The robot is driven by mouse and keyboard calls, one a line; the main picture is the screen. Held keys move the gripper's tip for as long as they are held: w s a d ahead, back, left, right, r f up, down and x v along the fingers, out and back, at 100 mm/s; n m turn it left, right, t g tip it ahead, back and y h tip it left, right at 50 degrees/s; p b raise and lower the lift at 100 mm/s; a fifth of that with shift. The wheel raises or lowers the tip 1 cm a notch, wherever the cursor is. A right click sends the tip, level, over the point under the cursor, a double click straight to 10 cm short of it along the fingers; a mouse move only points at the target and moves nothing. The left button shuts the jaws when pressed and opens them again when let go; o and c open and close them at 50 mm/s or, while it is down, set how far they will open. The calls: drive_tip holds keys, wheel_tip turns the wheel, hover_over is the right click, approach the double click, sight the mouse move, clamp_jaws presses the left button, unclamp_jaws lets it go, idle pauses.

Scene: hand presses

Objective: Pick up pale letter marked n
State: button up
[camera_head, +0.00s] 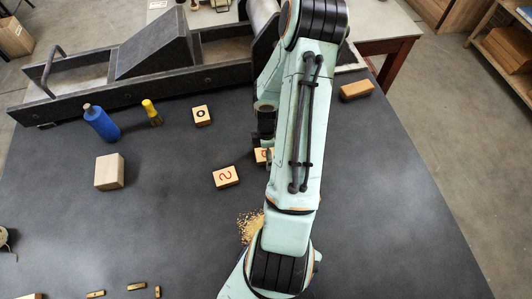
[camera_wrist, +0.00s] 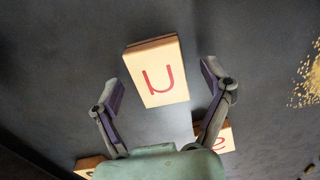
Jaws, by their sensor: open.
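A pale wooden block (camera_wrist: 158,70) with a red letter lies on the dark table in the wrist view. The letter reads as a u from this side, which matches an n turned upside down. In the head view the block (camera_head: 262,156) is mostly hidden behind my arm, with only its left end showing. My gripper (camera_wrist: 163,76) is open, its two fingers spread left and right of the block's near part. No contact shows, and the height above the block is hard to tell.
A pale block with a red curved mark (camera_head: 226,177) lies close by, partly behind my right finger in the wrist view (camera_wrist: 225,138). A block marked o (camera_head: 202,115), a plain block (camera_head: 109,172), a blue bottle (camera_head: 101,123) and spilled grains (camera_head: 248,226) are also on the table.

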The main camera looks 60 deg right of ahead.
drive_tip(key=c, duration=1.2)
